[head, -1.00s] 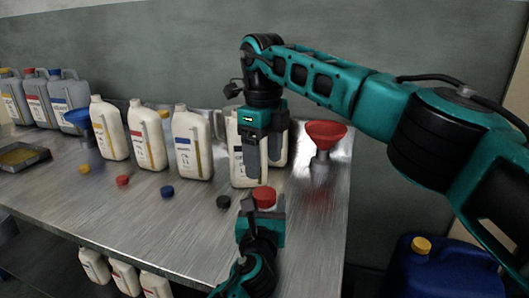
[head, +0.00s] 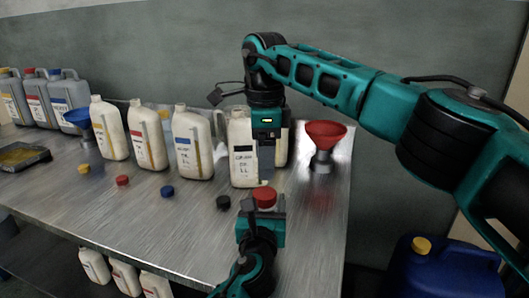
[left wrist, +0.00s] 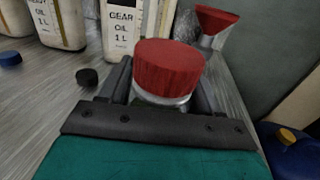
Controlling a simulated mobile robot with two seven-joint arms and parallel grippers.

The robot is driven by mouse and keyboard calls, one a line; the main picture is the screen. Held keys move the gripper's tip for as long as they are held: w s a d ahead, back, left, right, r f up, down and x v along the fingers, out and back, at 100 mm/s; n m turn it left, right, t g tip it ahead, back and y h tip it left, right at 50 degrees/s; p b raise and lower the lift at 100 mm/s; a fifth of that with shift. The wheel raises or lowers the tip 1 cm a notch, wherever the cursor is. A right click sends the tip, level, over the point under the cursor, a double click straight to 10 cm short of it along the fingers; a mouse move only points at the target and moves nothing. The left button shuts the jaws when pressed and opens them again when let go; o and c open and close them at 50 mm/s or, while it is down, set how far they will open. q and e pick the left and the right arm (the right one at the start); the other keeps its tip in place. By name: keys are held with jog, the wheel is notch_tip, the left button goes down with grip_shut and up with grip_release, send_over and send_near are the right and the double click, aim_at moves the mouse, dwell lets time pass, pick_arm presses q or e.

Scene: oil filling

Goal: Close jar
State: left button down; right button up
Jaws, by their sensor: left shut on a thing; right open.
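A small jar (left wrist: 160,98) with a pale, shiny rim stands between my left gripper's fingers. A red lid (left wrist: 169,66) sits on top of it; how tightly it is seated I cannot tell. The lid also shows in the head view (head: 265,196), near the table's right front part. My left gripper (head: 262,207) is shut on the jar from the front, below the lid. My right gripper (head: 266,181) points down just above and behind the lid, open, its fingers seen edge-on. It holds nothing that I can see.
A gear oil bottle (head: 243,165) stands close behind the right gripper, with more white bottles to the left. A red funnel (head: 326,133) stands at the back right. Black (head: 223,202), blue (head: 167,191), red (head: 122,180) and yellow (head: 84,169) caps lie left of the jar.

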aim_at(265, 192)
notch_tip(265, 192, down, 8)
jog(key=shift+r, duration=0.25)
jog(key=shift+c, duration=0.2)
jog(key=c, duration=1.1)
jog(key=m, duration=1)
jog(key=shift+m, duration=0.3)
jog(key=m, duration=0.4)
jog(key=o, duration=1.2)
